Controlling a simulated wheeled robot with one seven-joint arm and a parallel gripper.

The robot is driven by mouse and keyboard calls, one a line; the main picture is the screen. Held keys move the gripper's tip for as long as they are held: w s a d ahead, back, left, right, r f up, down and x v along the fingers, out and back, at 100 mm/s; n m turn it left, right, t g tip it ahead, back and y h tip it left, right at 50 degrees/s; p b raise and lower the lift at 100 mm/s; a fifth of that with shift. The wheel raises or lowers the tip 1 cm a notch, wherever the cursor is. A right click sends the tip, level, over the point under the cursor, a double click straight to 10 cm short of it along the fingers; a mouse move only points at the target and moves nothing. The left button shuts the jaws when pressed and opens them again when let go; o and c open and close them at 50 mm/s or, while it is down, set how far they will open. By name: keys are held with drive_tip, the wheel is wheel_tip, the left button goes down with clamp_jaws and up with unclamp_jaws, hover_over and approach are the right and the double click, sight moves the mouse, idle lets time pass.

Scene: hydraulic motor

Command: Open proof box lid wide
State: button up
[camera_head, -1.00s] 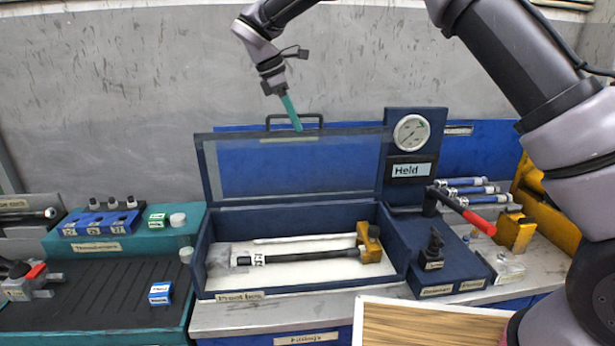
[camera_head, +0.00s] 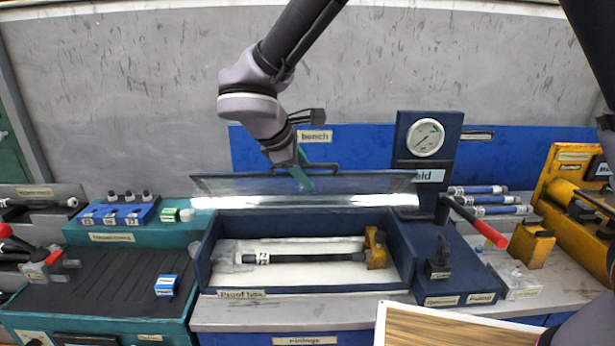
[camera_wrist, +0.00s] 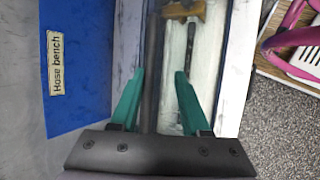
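The proof box (camera_head: 240,290) stands open on the bench, with a label on its front. Its lid (camera_head: 370,183) is raised at the back edge and strongly foreshortened, with a bright band along its lower side. I cannot tell its exact tilt. A dark handle (camera_head: 330,166) sits on the lid's upper edge. My gripper (camera_head: 304,178) is at the lid's upper edge beside the handle. In the wrist view my gripper (camera_wrist: 161,72) has its green fingers apart, with a dark bar between them near the left finger. Contact is not clear.
A hose with a yellow fitting (camera_head: 376,250) lies inside the box. A gauge panel (camera_head: 427,140) and a red-handled lever (camera_head: 480,228) stand to the right. A blue panel (camera_head: 260,150) and a grey wall are close behind. A teal tray (camera_head: 90,290) is at left.

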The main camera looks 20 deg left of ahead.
drive_tip(key=shift+s+d+f+t, duration=0.15)
drive_tip(key=shift+s+f+t, duration=0.15)
drive_tip(key=shift+s+f, duration=0.2)
drive_tip(key=v, duration=1.2)
drive_tip(key=shift+r, duration=0.35)
idle(0.5)
